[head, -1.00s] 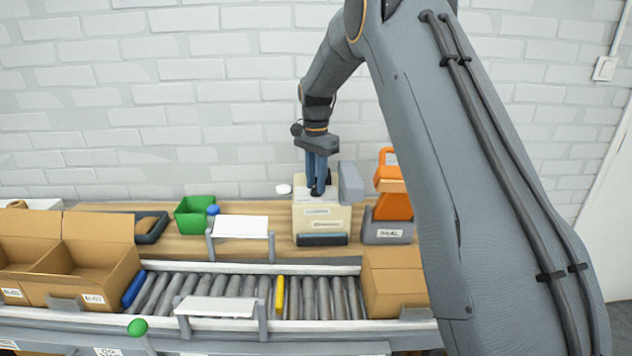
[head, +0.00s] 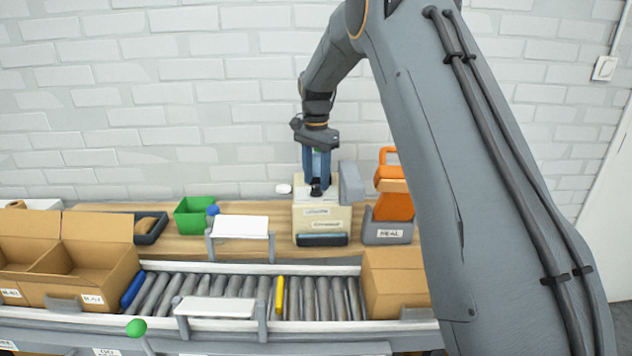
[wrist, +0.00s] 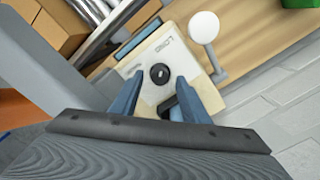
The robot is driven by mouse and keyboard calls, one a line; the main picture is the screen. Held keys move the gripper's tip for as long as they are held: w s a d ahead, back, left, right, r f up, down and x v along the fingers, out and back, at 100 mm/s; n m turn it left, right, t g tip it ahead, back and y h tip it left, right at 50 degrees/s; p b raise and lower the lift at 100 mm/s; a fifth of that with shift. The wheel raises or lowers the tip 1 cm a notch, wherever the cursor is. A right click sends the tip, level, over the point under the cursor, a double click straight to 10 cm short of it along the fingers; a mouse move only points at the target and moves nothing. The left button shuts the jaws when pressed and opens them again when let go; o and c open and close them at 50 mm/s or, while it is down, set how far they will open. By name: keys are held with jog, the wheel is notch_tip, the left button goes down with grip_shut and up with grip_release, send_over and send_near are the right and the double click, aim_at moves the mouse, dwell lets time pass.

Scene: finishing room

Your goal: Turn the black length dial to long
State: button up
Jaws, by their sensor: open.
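The black length dial (wrist: 160,74) is a round knob on top of a cream machine (head: 338,218). In the wrist view a label reading LONG (wrist: 164,43) is printed beside it, upside down in the picture. A second, smaller label (wrist: 133,70) is too blurred to read. My gripper (wrist: 159,84) is open, with one blue finger on each side of the dial in that view. In the head view my gripper (head: 316,183) points straight down at the machine's top, and the dial is partly hidden between the fingers. Whether the fingers touch it, I cannot tell.
A grey part (head: 351,184) rises at the machine's right side, and a white round piece (head: 283,189) sticks out on its left. An orange object (head: 393,190) stands in a grey holder to the right. A roller conveyor (head: 235,288) with cardboard boxes runs in front.

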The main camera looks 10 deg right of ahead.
aim_at(316, 185)
notch_tip(316, 185, up, 7)
jog(key=shift+f+b, duration=0.2)
jog(key=shift+b, duration=0.6)
